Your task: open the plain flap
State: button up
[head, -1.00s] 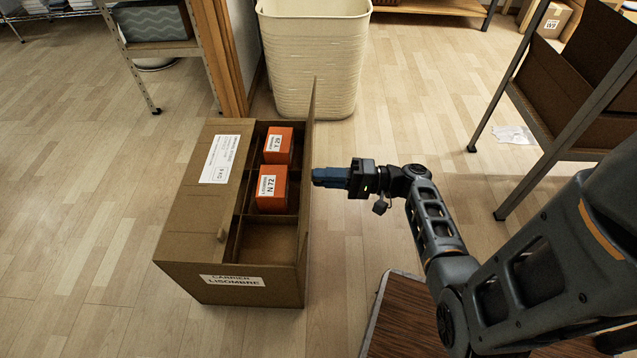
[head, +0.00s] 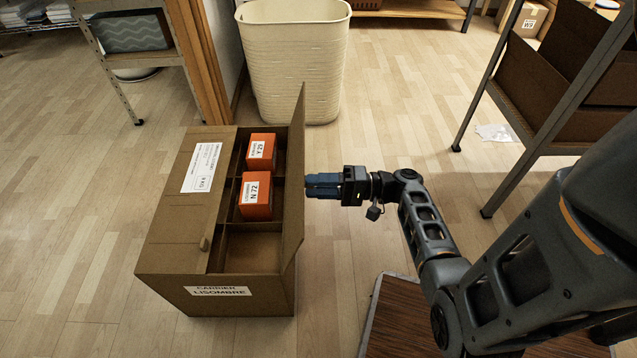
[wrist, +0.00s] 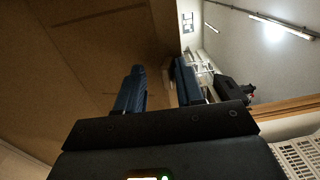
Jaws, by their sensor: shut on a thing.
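A brown carton (head: 160,285) stands on the floor in the head view. Its plain flap (head: 294,195) is raised along the right side and leans slightly outward. The labelled flap (head: 178,215) on the left lies flat over its half. My gripper (head: 307,185) is at the plain flap's outer face, its fingers pointing left. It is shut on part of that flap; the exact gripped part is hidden. In the wrist view the fingers (wrist: 160,88) stand a little apart, with brown cardboard (wrist: 80,50) close behind them.
Two orange boxes (head: 256,195) sit in the carton's compartments, and the near compartment is empty. A cream bin (head: 293,70) stands behind. A wooden post and shelf (head: 135,55) are at back left, a metal rack (head: 530,130) at right.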

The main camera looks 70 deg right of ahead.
jog(key=shift+o, duration=0.7)
jog(key=shift+a+f, duration=0.1)
jog(key=shift+r, duration=0.2)
jog(key=v, duration=0.7)
jog(key=shift+s, duration=0.35)
jog(key=shift+f, duration=0.1)
